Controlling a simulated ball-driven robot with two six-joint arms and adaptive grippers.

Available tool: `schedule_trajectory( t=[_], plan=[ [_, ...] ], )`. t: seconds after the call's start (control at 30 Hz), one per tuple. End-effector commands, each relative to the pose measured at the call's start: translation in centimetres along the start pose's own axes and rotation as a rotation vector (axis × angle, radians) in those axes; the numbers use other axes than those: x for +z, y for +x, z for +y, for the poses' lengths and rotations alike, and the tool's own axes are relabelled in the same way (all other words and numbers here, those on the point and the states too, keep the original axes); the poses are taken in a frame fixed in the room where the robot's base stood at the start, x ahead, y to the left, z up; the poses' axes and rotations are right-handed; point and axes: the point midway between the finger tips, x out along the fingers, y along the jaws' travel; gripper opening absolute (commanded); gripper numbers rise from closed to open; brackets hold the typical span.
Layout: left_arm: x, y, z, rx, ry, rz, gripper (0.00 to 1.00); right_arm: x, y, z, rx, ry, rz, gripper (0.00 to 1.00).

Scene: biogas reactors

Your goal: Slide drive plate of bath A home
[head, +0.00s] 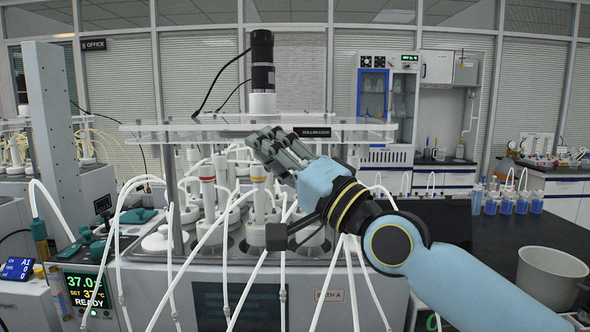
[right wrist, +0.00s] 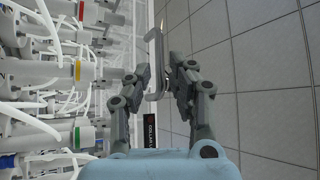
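The drive plate (head: 190,130) is a clear, level plate above bath A (head: 335,296). A black motor (head: 262,62) stands upright on it. A dark label (head: 312,132) sits on its front edge. My right gripper (head: 262,142) is at the plate's front edge, left of the label, with its fingers partly hiding the edge. The right wrist view shows my right gripper (right wrist: 160,76) open, its fingers either side of a grey bracket-shaped handle (right wrist: 154,62). A gap shows on the right finger's side; contact on the left is unclear. My left gripper is out of view.
Reactors with coloured collars (head: 208,185) and many white tubes (head: 205,240) crowd the space below the plate. A control box reading 37.0 (head: 88,290) stands at left. A white pot (head: 550,275) and blue bottles (head: 506,205) are on the dark bench at right.

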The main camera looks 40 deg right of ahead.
Motion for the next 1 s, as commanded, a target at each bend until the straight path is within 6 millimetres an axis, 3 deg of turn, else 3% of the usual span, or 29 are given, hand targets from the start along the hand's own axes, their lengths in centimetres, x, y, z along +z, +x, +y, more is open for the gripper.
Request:
schedule_trajectory(
  t=[0.5, 1.0],
  plan=[
    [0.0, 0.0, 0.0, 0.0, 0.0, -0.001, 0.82, 0.1, -6.8, 0.0, 0.004, -0.001, -0.002, 0.21],
    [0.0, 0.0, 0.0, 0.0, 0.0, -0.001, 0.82, 0.1, -7.2, 0.0, 0.002, 0.0, 0.0, 0.21]
  ],
)
